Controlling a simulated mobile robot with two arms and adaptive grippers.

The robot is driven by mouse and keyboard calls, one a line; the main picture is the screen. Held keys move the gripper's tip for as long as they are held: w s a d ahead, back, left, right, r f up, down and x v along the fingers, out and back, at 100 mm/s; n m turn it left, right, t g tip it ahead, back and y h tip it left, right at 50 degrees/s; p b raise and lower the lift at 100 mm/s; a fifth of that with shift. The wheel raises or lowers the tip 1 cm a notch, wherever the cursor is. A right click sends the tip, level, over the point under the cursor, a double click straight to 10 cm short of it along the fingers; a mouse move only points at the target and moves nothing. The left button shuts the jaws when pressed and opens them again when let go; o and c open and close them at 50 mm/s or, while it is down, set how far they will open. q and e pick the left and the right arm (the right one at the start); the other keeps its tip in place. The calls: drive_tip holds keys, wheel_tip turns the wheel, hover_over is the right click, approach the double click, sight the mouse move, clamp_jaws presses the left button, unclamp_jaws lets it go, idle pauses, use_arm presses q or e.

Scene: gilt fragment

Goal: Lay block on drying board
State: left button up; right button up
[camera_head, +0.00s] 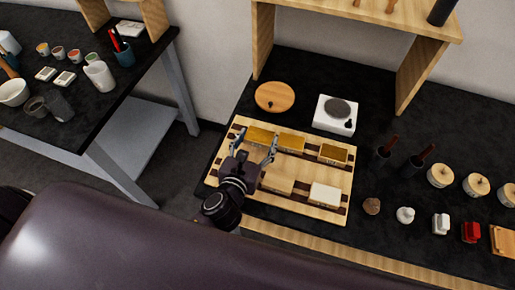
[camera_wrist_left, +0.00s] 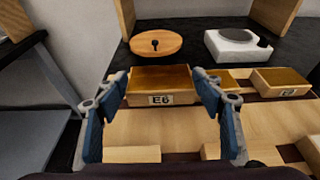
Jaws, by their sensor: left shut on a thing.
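A block with a gold-brown top and an "E6" label (camera_wrist_left: 160,98) is between the fingers of my left gripper (camera_wrist_left: 164,88); in the head view its gold top (camera_head: 261,136) shows just beyond the fingers. My left gripper (camera_head: 254,148) is shut on this block at the back left of a pale wooden board with dark strips (camera_head: 312,172), which I take for the drying board. Whether the block touches the board I cannot tell. Other gold-topped blocks (camera_head: 333,153) are in the back row. A pale wood block (camera_head: 278,183) and a whitish block (camera_head: 325,194) are in front. My right gripper is not in view.
Behind the board are a round wooden disc (camera_head: 274,97) and a white device with a grey round plate (camera_head: 337,114). Dark cups with tools (camera_head: 412,160), lidded jars (camera_head: 440,175) and small items stand to the right. A wooden shelf (camera_head: 420,72) rises behind. A second table (camera_head: 115,95) is at left.

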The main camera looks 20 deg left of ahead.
sight(257, 154)
use_arm(q)
wheel_tip(257, 154, down, 4)
drive_tip(key=shift+b, duration=0.6)
drive_tip(key=shift+f, duration=0.25)
drive_tip(key=o, duration=1.2)
drive_tip(key=shift+c, duration=0.2)
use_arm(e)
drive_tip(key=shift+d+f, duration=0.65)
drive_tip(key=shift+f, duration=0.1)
